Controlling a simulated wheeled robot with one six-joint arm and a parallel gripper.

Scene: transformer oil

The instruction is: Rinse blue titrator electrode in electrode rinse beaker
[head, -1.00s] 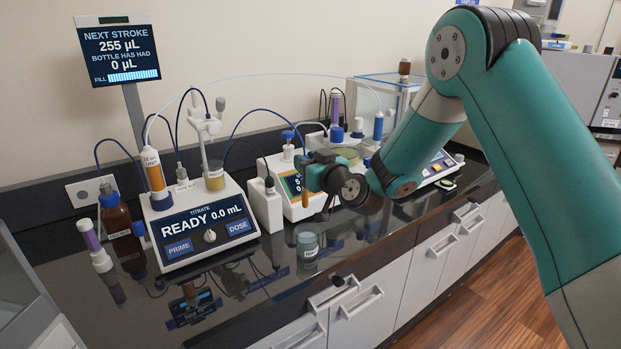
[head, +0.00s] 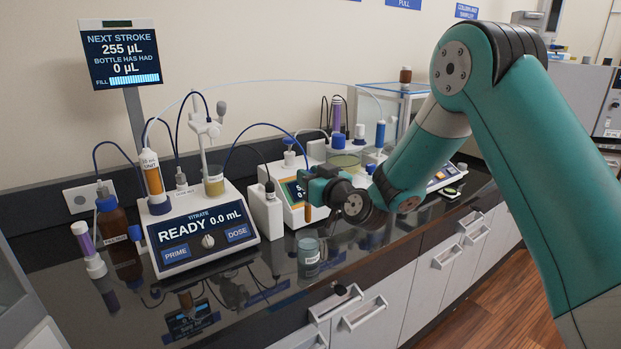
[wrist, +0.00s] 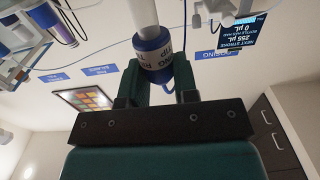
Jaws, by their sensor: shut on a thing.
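My gripper (head: 308,186) is shut on the blue titrator electrode, above the counter in front of the machines. In the head view, an orange-brown lower part of the electrode (head: 307,214) hangs upright below my gripper. The electrode rinse beaker (head: 309,262), a small greenish labelled vessel, stands on the dark counter almost directly below. A gap shows between the electrode's lower end and the beaker's rim.
The titrator (head: 206,232) reading "READY 0.0 mL" stands left of the beaker, with a white block (head: 266,212) between them. Another instrument (head: 290,192) stands behind my gripper. A brown bottle (head: 118,235) is at far left. Glossy counter is clear in front of the beaker.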

